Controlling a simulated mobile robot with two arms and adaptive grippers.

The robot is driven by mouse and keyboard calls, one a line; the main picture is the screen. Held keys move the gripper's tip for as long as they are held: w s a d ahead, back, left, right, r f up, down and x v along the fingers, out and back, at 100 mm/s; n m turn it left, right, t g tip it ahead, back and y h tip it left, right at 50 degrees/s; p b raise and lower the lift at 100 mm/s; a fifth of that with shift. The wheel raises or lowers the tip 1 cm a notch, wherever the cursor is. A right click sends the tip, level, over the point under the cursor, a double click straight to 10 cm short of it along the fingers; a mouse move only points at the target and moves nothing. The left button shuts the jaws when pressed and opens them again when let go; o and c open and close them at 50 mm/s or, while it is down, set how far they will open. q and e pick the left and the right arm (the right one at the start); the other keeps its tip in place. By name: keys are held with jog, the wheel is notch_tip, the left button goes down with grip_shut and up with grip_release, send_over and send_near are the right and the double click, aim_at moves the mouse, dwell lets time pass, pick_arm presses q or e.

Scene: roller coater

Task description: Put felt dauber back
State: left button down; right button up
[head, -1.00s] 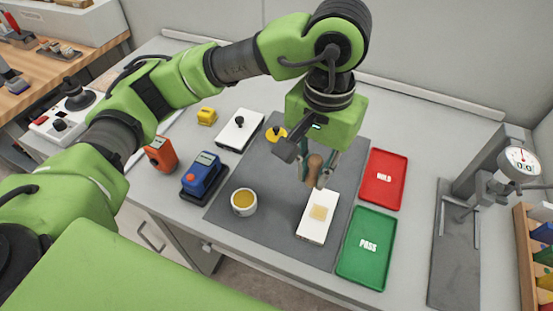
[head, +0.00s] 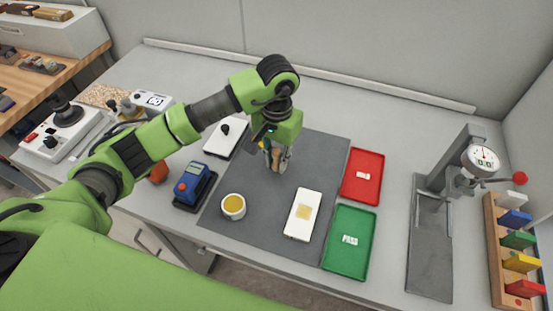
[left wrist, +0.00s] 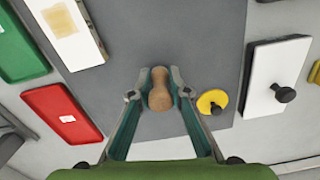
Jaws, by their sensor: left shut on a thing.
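My left gripper (head: 278,166) is shut on the felt dauber (left wrist: 159,90), a brown, waisted wooden handle upright between its fingertips in the left wrist view. Its felt end is hidden. The gripper is over the back left part of the grey mat (head: 320,160). A round yellow lid with a black knob (left wrist: 212,101) lies just right of the fingers in the left wrist view; in the head view my gripper mostly hides it. A white cup of amber liquid (head: 233,206) stands at the mat's front left. A white panel with a tan patch (head: 303,214) lies front right.
A white block with a black knob (head: 226,137) and a blue device (head: 194,186) stand left of the mat. Red (head: 362,177) and green (head: 349,242) trays lie right. A gauge stand (head: 432,230) and a rack of coloured blocks (head: 515,250) are farther right.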

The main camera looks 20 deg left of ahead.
pick_arm(q)
jog(key=shift+f, duration=0.75)
pick_arm(e)
jog(key=shift+r, duration=0.55)
jog(key=shift+d, duration=0.15)
pick_arm(q)
jog(key=shift+f, duration=0.2)
jog(key=c, duration=1.9)
grip_release()
jog(key=shift+r, duration=0.1)
pick_arm(e)
jog(key=shift+d+f, duration=0.2)
jog(key=shift+d, duration=0.05)
